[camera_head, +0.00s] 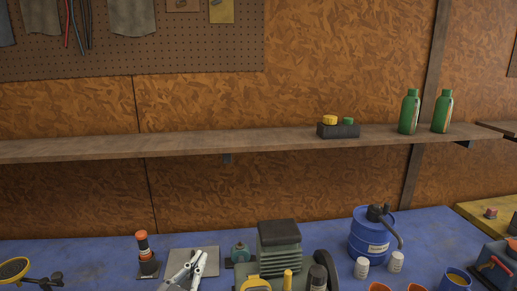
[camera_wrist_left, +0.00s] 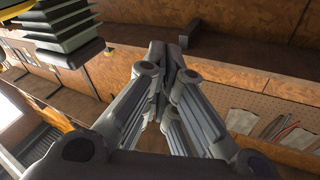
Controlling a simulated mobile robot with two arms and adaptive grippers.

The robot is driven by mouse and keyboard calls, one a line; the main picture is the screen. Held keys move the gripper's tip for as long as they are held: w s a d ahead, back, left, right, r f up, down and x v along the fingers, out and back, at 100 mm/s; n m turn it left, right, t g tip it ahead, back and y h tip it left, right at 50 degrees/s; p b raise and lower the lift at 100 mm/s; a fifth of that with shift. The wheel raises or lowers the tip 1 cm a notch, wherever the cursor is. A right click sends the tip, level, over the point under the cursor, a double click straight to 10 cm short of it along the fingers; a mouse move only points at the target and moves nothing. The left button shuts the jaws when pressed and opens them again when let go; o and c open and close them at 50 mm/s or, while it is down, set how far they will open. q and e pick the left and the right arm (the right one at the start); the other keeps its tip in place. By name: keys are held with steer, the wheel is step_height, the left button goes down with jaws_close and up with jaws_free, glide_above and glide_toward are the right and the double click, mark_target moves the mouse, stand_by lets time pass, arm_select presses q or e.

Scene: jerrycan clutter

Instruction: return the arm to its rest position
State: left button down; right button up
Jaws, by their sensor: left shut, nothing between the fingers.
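My left gripper (camera_wrist_left: 168,68) shows large in the left wrist view, with its grey fingers brought together at the tips and nothing between them. In the head view the left gripper (camera_head: 197,258) is small and pale at the bottom, left of the middle, in front of a grey plate. Most of my left arm is below the picture edge there. My right gripper is in neither view.
A blue bench (camera_head: 100,262) holds a green-grey machine (camera_head: 279,250), a blue drum (camera_head: 370,238) and an orange-capped bottle (camera_head: 143,245). Above, a wooden shelf (camera_head: 230,143) carries a dark box (camera_head: 338,131) and two green bottles (camera_head: 409,112). The shelf's left part is bare.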

arm_select(q)
steer(key=s+a+f+n+g+y, duration=0.3)
steer(key=s+f, duration=0.3)
steer(key=f, duration=0.1)
steer(key=s+a+f+n+g+y, duration=0.2)
steer(key=s+a+f+g+y, duration=0.1)
steer(key=s+f, duration=0.35)
steer(key=s+f+g, duration=0.4)
steer(key=s+g, duration=0.1)
steer(key=s, duration=0.5)
steer(key=s+f+g, duration=0.4)
steer(key=s, duration=0.5)
step_height(320, 180, down, 26)
steer(key=s+g, duration=0.1)
steer(key=s, duration=0.1)
steer(key=s+a+f+g+b, duration=0.1)
steer(key=s+a+f, duration=0.2)
steer(key=s+f, duration=1.3)
steer(key=shift+s+f+m, duration=0.3)
steer(key=shift+f+m, duration=0.1)
